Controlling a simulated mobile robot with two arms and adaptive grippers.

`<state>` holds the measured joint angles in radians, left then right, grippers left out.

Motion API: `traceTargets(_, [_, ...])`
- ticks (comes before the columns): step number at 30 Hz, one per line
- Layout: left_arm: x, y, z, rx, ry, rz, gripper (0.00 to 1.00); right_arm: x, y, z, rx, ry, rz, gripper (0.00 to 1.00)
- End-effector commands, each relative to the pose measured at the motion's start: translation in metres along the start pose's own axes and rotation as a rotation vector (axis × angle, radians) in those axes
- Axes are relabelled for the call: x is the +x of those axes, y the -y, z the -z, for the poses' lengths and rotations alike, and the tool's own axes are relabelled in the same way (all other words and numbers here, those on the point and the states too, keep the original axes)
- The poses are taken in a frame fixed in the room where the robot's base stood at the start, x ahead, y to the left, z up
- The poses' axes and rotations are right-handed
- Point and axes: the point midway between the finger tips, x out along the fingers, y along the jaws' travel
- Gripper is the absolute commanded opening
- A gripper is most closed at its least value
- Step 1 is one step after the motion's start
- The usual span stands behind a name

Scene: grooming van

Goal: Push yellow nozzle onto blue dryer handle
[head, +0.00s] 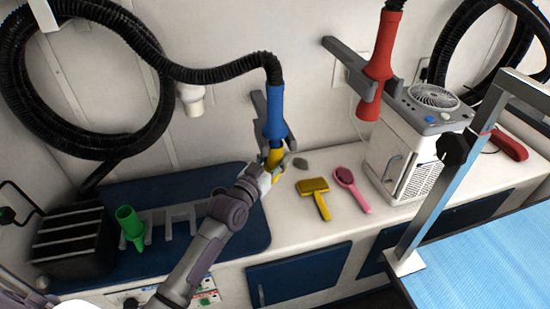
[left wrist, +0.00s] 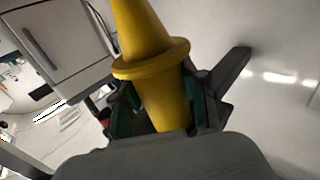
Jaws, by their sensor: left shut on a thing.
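The blue dryer handle (head: 275,112) hangs in a dark wall bracket at the end of a black hose, its lower end pointing down. My left gripper (head: 271,166) is shut on the yellow nozzle (head: 275,157), directly below the handle. In the head view the nozzle's top meets the handle's lower end; I cannot tell whether it is seated. In the left wrist view the fingers (left wrist: 160,110) grip the yellow nozzle (left wrist: 150,62) below its flange, with the tapered part toward the top. The blue handle does not show there. My right gripper is not in view.
A red dryer handle (head: 380,62) hangs to the right, above a white machine (head: 405,150). A yellow brush (head: 315,193) and pink brush (head: 350,188) lie on the counter.

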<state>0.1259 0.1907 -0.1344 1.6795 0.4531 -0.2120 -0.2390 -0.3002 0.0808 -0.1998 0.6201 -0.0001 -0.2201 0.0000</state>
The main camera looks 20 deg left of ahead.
Motion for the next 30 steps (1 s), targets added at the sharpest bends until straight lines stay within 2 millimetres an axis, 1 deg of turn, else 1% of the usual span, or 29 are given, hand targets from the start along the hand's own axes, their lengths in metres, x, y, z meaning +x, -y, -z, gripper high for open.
traceTargets(7, [0.0001, 0.0, 0.0049, 0.001, -0.001, 0.0, 0.02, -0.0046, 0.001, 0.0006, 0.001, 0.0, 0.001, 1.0])
traceTargets(13, [0.0001, 0.0001, 0.0048, 0.0, -0.002, 0.0, 0.02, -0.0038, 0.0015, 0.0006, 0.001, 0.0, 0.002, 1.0])
traceTargets(14, [0.0002, 0.0001, 0.0049, 0.0, -0.003, 0.0, 0.45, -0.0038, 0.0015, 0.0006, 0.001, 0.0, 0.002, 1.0])
traceTargets(18, [0.0002, 0.0002, 0.0052, 0.0, -0.003, 0.0, 0.68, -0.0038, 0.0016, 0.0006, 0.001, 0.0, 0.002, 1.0])
traceTargets(19, [0.0002, 0.0002, 0.005, 0.0, -0.003, 0.0, 0.73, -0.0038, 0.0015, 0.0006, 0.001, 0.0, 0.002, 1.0])
traceTargets(27, [-0.0001, 0.0, 0.0037, 0.0, 0.0, 0.0, 0.73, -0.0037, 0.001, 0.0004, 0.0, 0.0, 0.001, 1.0])
traceTargets(30, [-0.0038, 0.0001, 0.0031, 0.0, 0.001, 0.0, 0.73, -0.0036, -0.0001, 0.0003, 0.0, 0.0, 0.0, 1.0])
